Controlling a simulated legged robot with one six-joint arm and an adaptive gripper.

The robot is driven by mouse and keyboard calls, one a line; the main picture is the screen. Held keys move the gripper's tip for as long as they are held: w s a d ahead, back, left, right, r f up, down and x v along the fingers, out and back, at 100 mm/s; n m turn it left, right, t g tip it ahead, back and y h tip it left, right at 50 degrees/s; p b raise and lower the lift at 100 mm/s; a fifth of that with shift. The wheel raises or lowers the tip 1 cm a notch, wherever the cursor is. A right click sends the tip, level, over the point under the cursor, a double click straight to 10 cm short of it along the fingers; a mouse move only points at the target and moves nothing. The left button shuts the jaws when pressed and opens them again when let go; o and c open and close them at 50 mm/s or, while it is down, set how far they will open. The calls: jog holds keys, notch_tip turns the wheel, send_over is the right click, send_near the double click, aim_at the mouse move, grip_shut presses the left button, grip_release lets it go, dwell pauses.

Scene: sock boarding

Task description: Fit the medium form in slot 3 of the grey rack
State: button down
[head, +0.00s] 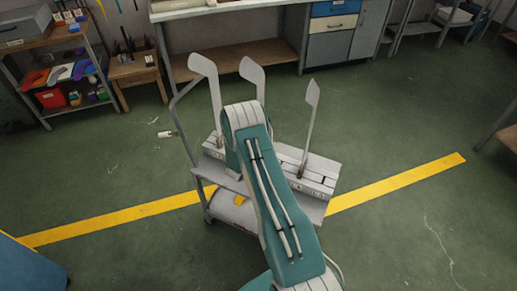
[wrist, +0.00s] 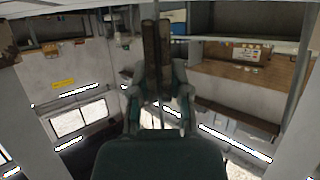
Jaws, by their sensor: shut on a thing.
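Three pale flat forms stand upright in the head view. The middle one, apparently the medium form (head: 252,72), shows its top behind my arm; its lower part is hidden. A larger form (head: 204,70) stands to its left and a smaller form (head: 312,95) to its right, both upright in the grey rack (head: 319,186). My gripper is hidden behind my arm in the head view. In the wrist view my gripper (wrist: 158,68) is shut on a thin upright piece, likely the medium form's shaft. The slot numbers are unreadable, and whether the medium form's foot is seated is hidden.
The rack is on a grey cart (head: 205,192) with a raised handle at its left. A yellow floor line (head: 400,185) passes under it. A workbench (head: 240,52) stands behind and a cluttered shelf (head: 60,70) at the back left. Green floor is open at right.

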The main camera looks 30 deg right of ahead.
jog(key=shift+f, duration=1.05)
jog(key=c, duration=0.5)
grip_release()
jog(key=v, duration=1.2)
jog(key=shift+w+f, duration=0.1)
